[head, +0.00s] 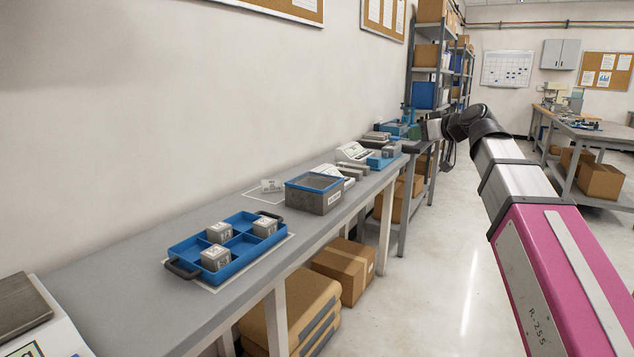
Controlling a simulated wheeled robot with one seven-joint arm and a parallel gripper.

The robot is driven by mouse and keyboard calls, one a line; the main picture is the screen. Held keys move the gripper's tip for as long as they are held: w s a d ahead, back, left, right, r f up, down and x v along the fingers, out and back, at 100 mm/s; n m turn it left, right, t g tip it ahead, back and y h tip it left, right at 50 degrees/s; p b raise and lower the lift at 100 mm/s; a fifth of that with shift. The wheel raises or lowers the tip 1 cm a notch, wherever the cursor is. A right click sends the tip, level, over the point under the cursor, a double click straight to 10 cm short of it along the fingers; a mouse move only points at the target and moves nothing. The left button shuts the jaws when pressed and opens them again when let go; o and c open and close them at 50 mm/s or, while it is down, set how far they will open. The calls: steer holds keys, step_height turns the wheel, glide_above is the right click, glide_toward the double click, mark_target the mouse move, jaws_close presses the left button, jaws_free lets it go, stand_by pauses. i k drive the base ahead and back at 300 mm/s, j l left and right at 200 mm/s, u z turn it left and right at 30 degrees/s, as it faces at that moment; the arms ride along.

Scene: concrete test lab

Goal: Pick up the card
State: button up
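A small pale card (271,186) with dark print is on the grey workbench (130,298), near the wall and behind the grey box. It seems to stand or lean at a tilt; its exact pose is too small to tell. My gripper (430,130) is at the far end of my pink and silver arm, in the upper middle of the head view, well to the right of the card and apart from it. It is small and seen against bench clutter, so its fingers cannot be made out.
A blue tray (185,248) with grey cubes sits in front. A grey box with a blue rim (314,194) stands right of the card. Further along are devices (354,152) and a shelf rack (428,70). Cardboard boxes (345,270) lie below. The floor (440,290) right of the bench is clear.

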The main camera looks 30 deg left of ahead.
mark_target(275, 184)
steer(key=i+u, duration=0.25)
steer(key=i, duration=0.45)
steer(key=i+l+u, duration=0.25)
steer(key=i, duration=0.45)
steer(key=i+u, duration=0.2)
steer(key=u, duration=0.2)
steer(key=i+u, duration=0.2)
steer(key=u, duration=0.2)
steer(key=i+u, duration=0.15)
steer(key=u, duration=0.3)
steer(key=i+l+u, duration=0.15)
steer(key=u, duration=0.25)
steer(key=i+l+u, duration=0.1)
steer(key=i+u, duration=0.15)
steer(key=u, duration=0.15)
steer(key=i+l+u, duration=0.2)
steer(key=u, duration=0.2)
